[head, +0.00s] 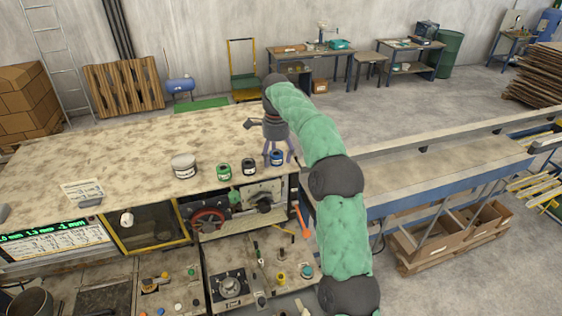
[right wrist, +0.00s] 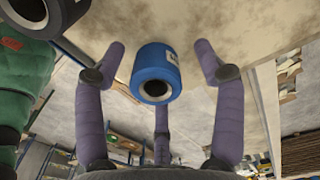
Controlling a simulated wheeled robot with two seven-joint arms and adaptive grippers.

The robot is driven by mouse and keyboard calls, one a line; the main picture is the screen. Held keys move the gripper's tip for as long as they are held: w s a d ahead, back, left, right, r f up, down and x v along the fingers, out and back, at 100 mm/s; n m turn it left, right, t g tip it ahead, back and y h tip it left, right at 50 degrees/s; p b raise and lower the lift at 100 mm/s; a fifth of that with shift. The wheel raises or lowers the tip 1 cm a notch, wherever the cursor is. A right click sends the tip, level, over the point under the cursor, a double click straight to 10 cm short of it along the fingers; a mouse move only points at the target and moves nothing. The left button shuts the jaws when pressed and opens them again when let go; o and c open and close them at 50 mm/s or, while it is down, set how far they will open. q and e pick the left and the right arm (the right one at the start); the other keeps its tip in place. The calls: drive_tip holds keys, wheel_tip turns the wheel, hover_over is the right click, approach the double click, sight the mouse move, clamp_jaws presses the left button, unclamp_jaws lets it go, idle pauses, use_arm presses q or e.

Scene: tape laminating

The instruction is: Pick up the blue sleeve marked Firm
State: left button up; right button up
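The blue sleeve (head: 276,158) stands on the worn bench top near its right edge, with a white label. The label's words are too small to read. In the right wrist view the blue sleeve (right wrist: 152,68) shows its open bore and part of the label. My right gripper (head: 278,152) is right over it, pointing down. Its purple fingers (right wrist: 160,62) are spread around the sleeve, with visible gaps on both sides. The gripper is open and holds nothing. My left gripper is not in view.
A dark sleeve (head: 249,166) and a green sleeve (head: 224,172) stand left of the blue one, with a larger pale sleeve (head: 184,166) beyond. A paper sheet (head: 83,192) lies farther left on the bench top (head: 120,150). Machine controls fill the bench front.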

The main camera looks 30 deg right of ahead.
drive_tip(key=shift+w+a+r, duration=0.1)
drive_tip(key=shift+w+a, duration=0.2)
drive_tip(key=shift+a, duration=0.05)
drive_tip(key=shift+a+r, duration=0.1)
drive_tip(key=shift+a, duration=0.05)
drive_tip(key=shift+c, duration=0.6)
drive_tip(key=shift+s+r, duration=0.1)
drive_tip(key=shift+s, duration=0.25)
drive_tip(key=c, duration=0.5)
drive_tip(key=shift+s+d, duration=0.3)
drive_tip(key=shift+d, duration=0.2)
drive_tip(key=c, duration=0.6)
drive_tip(key=shift+w+a, duration=0.25)
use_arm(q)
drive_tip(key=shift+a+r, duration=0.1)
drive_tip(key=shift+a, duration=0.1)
use_arm(e)
drive_tip(key=shift+d, duration=0.1)
